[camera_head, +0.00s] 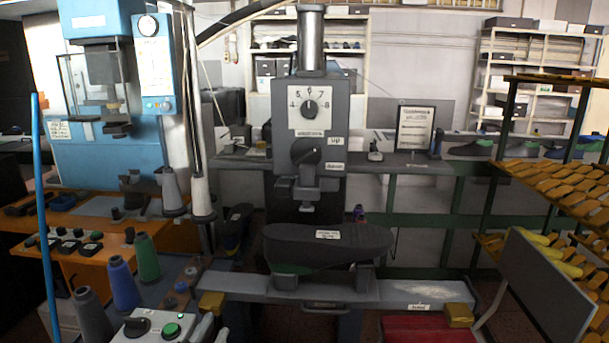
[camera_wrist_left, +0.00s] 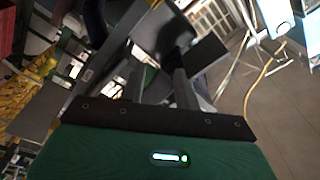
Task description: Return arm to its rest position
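In the left wrist view my left gripper (camera_wrist_left: 157,78) shows two grey fingers standing apart, with nothing clearly held between them. Its green body and dark band fill the bottom of that view. In the head view I cannot make out either gripper clearly. A dark shoe last (camera_head: 335,243) lies sideways on a support of the grey press (camera_head: 312,130), under its column. A green patch shows below its left part. My right gripper is not in view.
A blue machine (camera_head: 85,150) stands at left by an orange bench (camera_head: 90,245). Thread cones (camera_head: 122,285) and a control box (camera_head: 160,328) are at front left. A rack of yellow lasts (camera_head: 560,185) stands at right. A grey panel (camera_head: 535,290) is at front right.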

